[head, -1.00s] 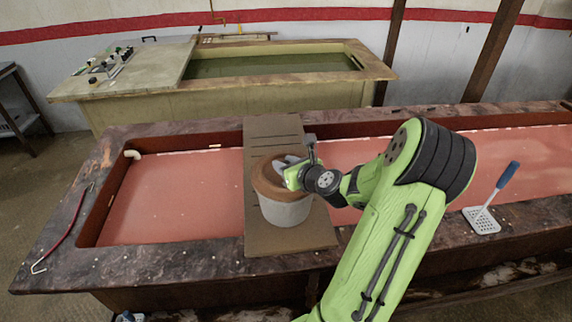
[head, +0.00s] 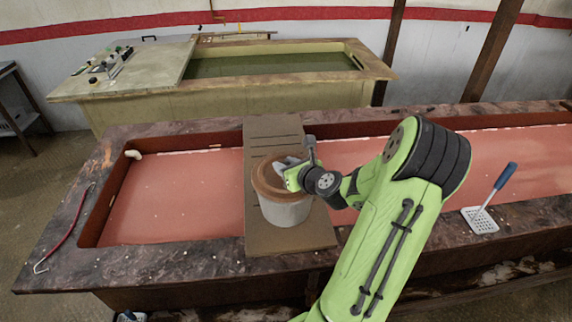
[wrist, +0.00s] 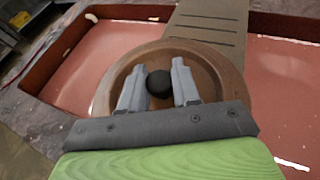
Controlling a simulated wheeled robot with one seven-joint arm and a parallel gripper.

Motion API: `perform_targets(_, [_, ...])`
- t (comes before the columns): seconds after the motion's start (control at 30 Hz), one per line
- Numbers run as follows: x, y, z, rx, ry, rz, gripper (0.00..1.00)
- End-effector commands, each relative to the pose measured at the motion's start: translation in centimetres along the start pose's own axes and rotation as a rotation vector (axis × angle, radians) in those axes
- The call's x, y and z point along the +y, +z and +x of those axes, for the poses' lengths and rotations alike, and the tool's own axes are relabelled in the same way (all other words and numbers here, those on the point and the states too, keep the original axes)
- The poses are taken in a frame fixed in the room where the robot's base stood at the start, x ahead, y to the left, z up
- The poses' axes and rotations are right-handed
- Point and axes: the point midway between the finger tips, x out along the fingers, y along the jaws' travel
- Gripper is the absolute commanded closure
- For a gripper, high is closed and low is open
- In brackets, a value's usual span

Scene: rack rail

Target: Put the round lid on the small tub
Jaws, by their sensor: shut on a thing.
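The round brown lid (head: 266,186) is on top of the pale grey small tub (head: 285,211), covering its mouth. In the wrist view the lid (wrist: 122,72) fills the middle, with a dark round knob (wrist: 159,83) at its centre. My gripper (head: 285,167) is over the lid, its two fingers on either side of the knob; they also show in the wrist view (wrist: 159,88). It is shut on the knob. The tub stands upright on a brown board. The gripper hides part of the lid's right side, so I cannot tell whether its rim is fully seated all round.
The brown board (head: 272,130) lies across a long trough with a pinkish-red surface (head: 175,195). A red-handled hook (head: 68,232) lies on the left rim.

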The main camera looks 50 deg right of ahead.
Motion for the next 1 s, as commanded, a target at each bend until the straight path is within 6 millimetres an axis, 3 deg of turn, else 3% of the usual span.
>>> perform_targets(1.0, [0.05,-0.59,0.31,-0.003,0.000,0.000,1.00])
